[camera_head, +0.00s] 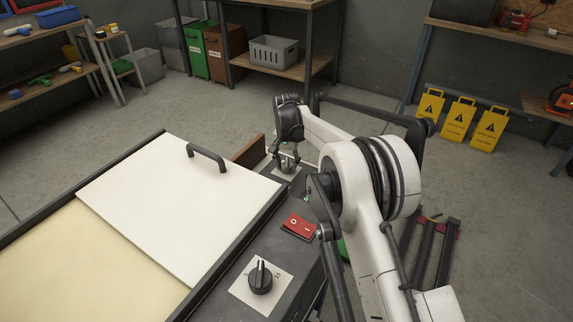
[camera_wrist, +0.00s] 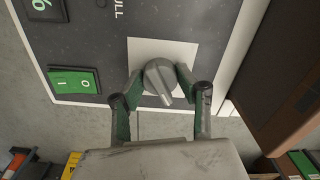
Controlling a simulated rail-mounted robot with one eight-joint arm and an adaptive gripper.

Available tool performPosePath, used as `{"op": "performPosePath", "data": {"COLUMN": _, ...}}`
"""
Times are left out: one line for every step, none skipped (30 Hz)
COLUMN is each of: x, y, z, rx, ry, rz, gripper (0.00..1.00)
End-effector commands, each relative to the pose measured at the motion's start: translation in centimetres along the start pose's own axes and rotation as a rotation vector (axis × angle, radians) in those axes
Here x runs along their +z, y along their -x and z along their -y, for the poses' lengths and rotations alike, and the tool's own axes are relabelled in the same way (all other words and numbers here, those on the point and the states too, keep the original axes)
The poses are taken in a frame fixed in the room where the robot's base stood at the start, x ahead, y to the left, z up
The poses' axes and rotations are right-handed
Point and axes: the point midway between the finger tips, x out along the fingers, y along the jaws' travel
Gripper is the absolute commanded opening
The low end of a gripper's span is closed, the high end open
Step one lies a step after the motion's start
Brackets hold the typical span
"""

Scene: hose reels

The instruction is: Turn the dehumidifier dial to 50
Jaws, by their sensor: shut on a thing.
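A grey dial (camera_wrist: 158,73) with a raised pointer ridge sits on a white square plate (camera_wrist: 181,49) on a dark panel (camera_wrist: 92,29) in the wrist view. My gripper (camera_wrist: 160,76) has one green-padded finger on each side of the dial and is shut on it. The ridge points toward the lower right of the wrist view. No scale numbers are readable around it. In the head view my gripper (camera_head: 287,160) is down at the far end of the dark panel, over a pale plate, and mostly hides the dial.
A second, black dial (camera_head: 261,277) on a white plate and a red rocker switch (camera_head: 298,226) lie nearer on the panel. A green rocker switch (camera_wrist: 75,81) shows in the wrist view. A white lid with a black handle (camera_head: 206,155) is left of the arm. Yellow signs (camera_head: 458,122) stand behind.

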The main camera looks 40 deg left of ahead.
Motion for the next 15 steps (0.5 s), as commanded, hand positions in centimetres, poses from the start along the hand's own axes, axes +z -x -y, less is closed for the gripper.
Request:
{"op": "performPosePath", "data": {"x": 0.00, "y": 0.01, "z": 0.00, "rx": 0.000, "ry": 0.000, "rz": 0.000, "gripper": 0.37}}
{"op": "performPosePath", "data": {"x": 0.00, "y": 0.01, "z": 0.00, "rx": 0.000, "ry": 0.000, "rz": 0.000, "gripper": 0.41}}
{"op": "performPosePath", "data": {"x": 0.00, "y": 0.01, "z": 0.00, "rx": 0.000, "ry": 0.000, "rz": 0.000, "gripper": 0.46}}
{"op": "performPosePath", "data": {"x": 0.00, "y": 0.01, "z": 0.00, "rx": 0.000, "ry": 0.000, "rz": 0.000, "gripper": 0.50}}
{"op": "performPosePath", "data": {"x": 0.00, "y": 0.01, "z": 0.00, "rx": 0.000, "ry": 0.000, "rz": 0.000, "gripper": 0.51}}
{"op": "performPosePath", "data": {"x": 0.00, "y": 0.01, "z": 0.00, "rx": 0.000, "ry": -0.001, "rz": 0.000, "gripper": 0.51}}
{"op": "performPosePath", "data": {"x": 0.00, "y": 0.01, "z": 0.00, "rx": 0.000, "ry": -0.001, "rz": 0.000, "gripper": 0.51}}
{"op": "performPosePath", "data": {"x": 0.00, "y": 0.01, "z": 0.00, "rx": 0.000, "ry": -0.001, "rz": 0.000, "gripper": 0.51}}
{"op": "performPosePath", "data": {"x": 0.00, "y": 0.01, "z": 0.00, "rx": 0.000, "ry": -0.001, "rz": 0.000, "gripper": 0.51}}
{"op": "performPosePath", "data": {"x": 0.00, "y": 0.01, "z": 0.00, "rx": 0.000, "ry": -0.001, "rz": 0.000, "gripper": 0.51}}
{"op": "performPosePath", "data": {"x": 0.00, "y": 0.02, "z": 0.00, "rx": 0.000, "ry": -0.001, "rz": 0.000, "gripper": 0.51}}
{"op": "performPosePath", "data": {"x": 0.00, "y": 0.07, "z": 0.00, "rx": 0.000, "ry": -0.001, "rz": 0.000, "gripper": 0.51}}
{"op": "performPosePath", "data": {"x": 0.00, "y": 0.16, "z": 0.00, "rx": 0.000, "ry": -0.001, "rz": 0.000, "gripper": 0.51}}
{"op": "performPosePath", "data": {"x": 0.00, "y": 0.30, "z": 0.00, "rx": 0.000, "ry": -0.001, "rz": 0.000, "gripper": 0.51}}
{"op": "performPosePath", "data": {"x": 0.00, "y": 0.58, "z": 0.00, "rx": 0.000, "ry": -0.001, "rz": 0.000, "gripper": 0.51}}
